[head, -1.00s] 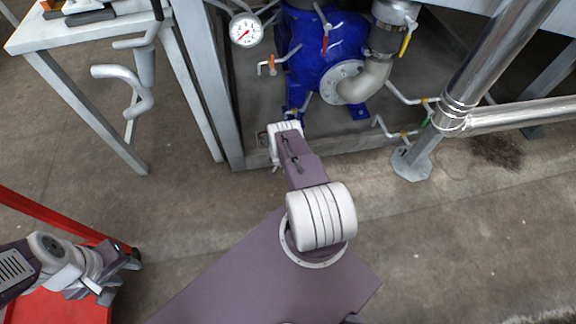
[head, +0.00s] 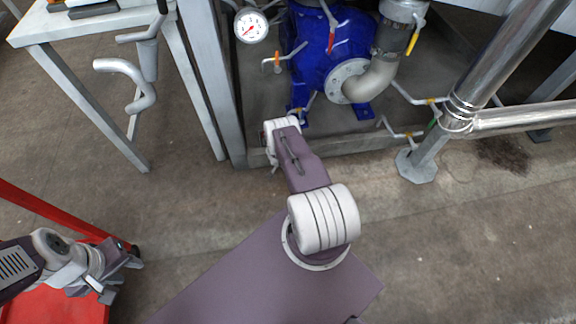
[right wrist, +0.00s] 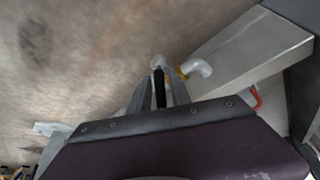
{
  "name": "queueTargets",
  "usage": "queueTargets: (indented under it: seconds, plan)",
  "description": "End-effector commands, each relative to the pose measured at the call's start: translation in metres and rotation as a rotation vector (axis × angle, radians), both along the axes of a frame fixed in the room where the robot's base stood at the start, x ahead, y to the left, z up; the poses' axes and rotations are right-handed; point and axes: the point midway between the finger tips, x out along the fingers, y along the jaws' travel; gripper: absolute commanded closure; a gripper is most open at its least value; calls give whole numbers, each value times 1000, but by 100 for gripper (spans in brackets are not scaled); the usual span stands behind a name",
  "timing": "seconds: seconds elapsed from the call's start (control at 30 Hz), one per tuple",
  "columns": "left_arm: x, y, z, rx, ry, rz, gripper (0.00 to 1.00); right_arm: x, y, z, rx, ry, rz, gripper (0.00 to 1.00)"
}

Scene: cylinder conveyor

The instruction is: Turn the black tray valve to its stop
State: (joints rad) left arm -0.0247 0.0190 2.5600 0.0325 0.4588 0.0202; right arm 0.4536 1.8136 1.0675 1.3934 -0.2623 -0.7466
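In the right wrist view, a black bar (right wrist: 160,88), apparently the black valve's handle, stands between the two grey fingers of my right gripper (right wrist: 160,93). The fingers look closed against its sides. A pale pipe elbow (right wrist: 199,67) with a yellow-orange collar (right wrist: 181,72) is just past the right fingertip. In the head view my right wrist (head: 282,128) reaches down near the frame's lower edge; its fingers and the valve are hidden there. My left gripper (head: 118,272) hangs at lower left over red equipment, away from the valve; its finger gap is unclear.
A blue pump (head: 325,55) with a grey elbow pipe stands behind the right wrist. A pressure gauge (head: 251,26) is up left of it. A steel post (head: 433,150) stands at right, and a white table (head: 100,22) at upper left. The floor in front is clear.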

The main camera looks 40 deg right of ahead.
Motion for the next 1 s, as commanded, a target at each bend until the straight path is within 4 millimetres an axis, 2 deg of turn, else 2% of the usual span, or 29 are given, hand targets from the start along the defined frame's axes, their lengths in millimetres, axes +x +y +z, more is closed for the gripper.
queueTargets:
  seconds: [0.13,0.3,0.5,0.63,1.0]
  plan:
    - [0,0,9,0,0,0,63,0,1,9,-1,-1,1,76]
    - [0,0,47,0,0,0,63,-5,13,45,-1,1,4,76]
    - [0,0,78,0,0,0,63,-11,27,76,0,1,3,76]
    - [0,0,85,0,0,0,63,-13,32,84,0,1,2,76]
    - [0,0,84,0,0,0,63,-13,33,83,0,0,0,76]
